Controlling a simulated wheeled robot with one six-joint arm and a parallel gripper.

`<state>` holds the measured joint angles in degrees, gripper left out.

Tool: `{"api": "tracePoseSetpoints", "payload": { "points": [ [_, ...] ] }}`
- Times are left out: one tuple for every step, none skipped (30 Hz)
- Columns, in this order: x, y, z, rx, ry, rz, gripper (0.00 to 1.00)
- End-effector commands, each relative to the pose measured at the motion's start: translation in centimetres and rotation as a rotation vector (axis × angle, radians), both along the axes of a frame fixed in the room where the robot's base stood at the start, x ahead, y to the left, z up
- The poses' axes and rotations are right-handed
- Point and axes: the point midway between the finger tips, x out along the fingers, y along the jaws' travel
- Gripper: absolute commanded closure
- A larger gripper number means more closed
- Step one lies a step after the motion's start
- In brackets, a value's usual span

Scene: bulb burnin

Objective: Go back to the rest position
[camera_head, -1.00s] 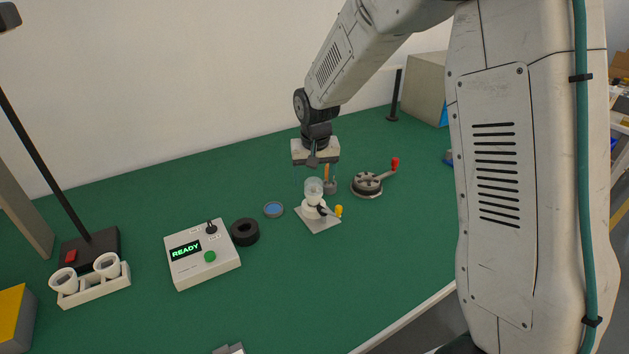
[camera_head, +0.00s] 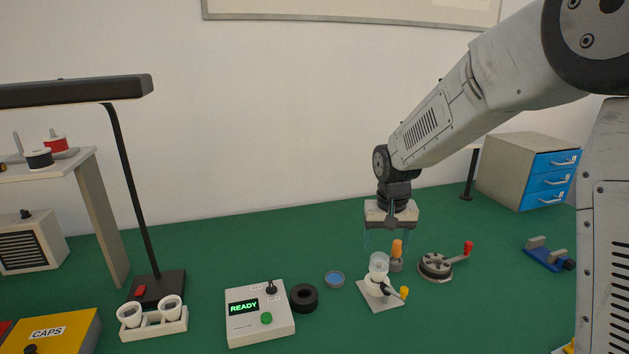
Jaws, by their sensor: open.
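My gripper (camera_head: 388,238) hangs above the back of the green table, pointing down. Its thin fingers are apart with nothing visible between them. Below it stands a white socket fixture with a clear bulb (camera_head: 379,263) and a yellow-tipped lever (camera_head: 403,292). An orange-handled tool (camera_head: 397,249) stands upright in a small grey holder just behind the bulb, close under the gripper. The tester box (camera_head: 260,325) at front centre shows READY in green and has a green button (camera_head: 266,318).
A round clamp with a red-tipped lever (camera_head: 436,265) is to the right. A black ring (camera_head: 304,297) and blue dish (camera_head: 335,279) lie left of the fixture. A white rack (camera_head: 155,326), lamp base (camera_head: 158,287) and yellow CAPS box (camera_head: 57,333) stand left. Blue drawers (camera_head: 552,178) stand back right.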

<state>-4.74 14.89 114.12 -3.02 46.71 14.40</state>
Motion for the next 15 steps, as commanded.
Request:
{"api": "tracePoseSetpoints", "payload": {
  "points": [
    [-1.7,-0.1,-0.4,-0.004,0.043,0.016,0.29],
    [-2.8,-0.2,-0.2,-0.005,0.064,0.028,0.29],
    [-4.5,-0.4,0.4,-0.005,0.086,0.042,0.29],
    [-5.6,-0.5,0.8,-0.005,0.100,0.051,0.29],
    [-6.7,-0.7,1.3,-0.005,0.111,0.059,0.29],
    [-8.1,-0.9,2.0,-0.004,0.124,0.070,0.29],
    [-9.3,-1.0,2.5,-0.004,0.134,0.077,0.29],
    [-10.3,-1.2,3.0,-0.003,0.141,0.085,0.29],
    [-11.8,-1.4,3.8,-0.002,0.149,0.091,0.29],
    [-12.9,-1.5,4.2,-0.001,0.154,0.098,0.29],
    [-14.0,-1.6,4.8,0.000,0.159,0.104,0.29],
    [-15.4,-1.8,5.4,0.002,0.162,0.110,0.29],
    [-16.5,-1.9,5.9,0.004,0.165,0.115,0.29],
    [-17.5,-2.1,6.3,0.006,0.165,0.122,0.29],
    [-18.9,-2.2,6.9,0.008,0.167,0.127,0.29]
  ]
}}
